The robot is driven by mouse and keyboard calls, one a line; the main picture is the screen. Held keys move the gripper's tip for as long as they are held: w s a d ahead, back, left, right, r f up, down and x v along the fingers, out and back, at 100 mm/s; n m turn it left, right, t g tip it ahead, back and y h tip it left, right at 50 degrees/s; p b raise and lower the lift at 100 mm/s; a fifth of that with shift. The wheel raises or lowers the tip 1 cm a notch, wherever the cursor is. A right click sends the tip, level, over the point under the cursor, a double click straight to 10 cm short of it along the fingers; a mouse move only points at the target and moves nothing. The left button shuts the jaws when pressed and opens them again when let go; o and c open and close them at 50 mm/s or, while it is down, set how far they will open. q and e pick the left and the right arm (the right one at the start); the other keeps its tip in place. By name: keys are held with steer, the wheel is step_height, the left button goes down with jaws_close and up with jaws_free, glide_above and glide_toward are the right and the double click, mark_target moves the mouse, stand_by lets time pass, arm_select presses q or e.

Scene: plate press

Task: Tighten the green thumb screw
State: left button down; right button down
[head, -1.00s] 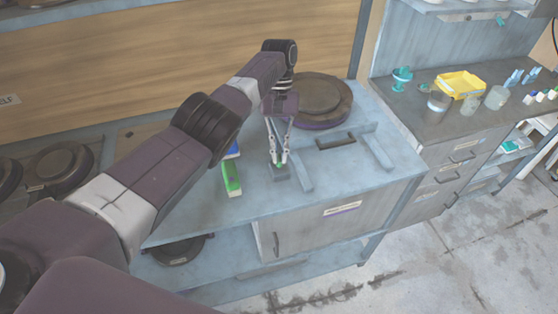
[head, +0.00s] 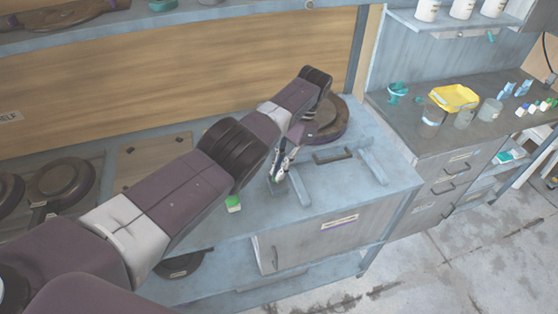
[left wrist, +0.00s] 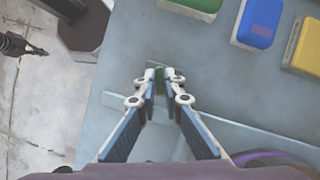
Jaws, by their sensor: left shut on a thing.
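The green thumb screw (left wrist: 160,82) shows as a small green piece between my left fingertips in the left wrist view. My left gripper (left wrist: 160,76) is shut on it, with one finger on each side. In the head view my left gripper (head: 275,178) is low over the workbench, at the near end of a grey fixture bar (head: 299,187). The screw is too small and too covered by the fingers to make out in the head view.
A green block (left wrist: 195,4), a blue block (left wrist: 257,22) and a yellow block (left wrist: 306,45) lie beside the gripper. A round dark plate (head: 330,118) sits behind it on the bench. The bench's right front top (head: 385,195) is clear.

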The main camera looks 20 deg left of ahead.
arm_select(q)
steer(key=m+p, duration=0.1)
steer(key=p, duration=0.1)
steer(key=m+t+p, duration=0.1)
steer(key=shift+d+r+m+y+p, duration=0.1)
steer(key=shift+r+m+y+p, duration=0.2)
steer(key=shift+m+p, duration=0.1)
steer(key=shift+f+m+p, duration=0.25)
steer(key=shift+m+p, duration=0.45)
steer(key=c, duration=2.1)
jaws_free()
steer(key=v, duration=1.2)
steer(key=shift+s+d, duration=0.2)
steer(key=shift+s, duration=0.1)
steer(key=shift+f, duration=0.1)
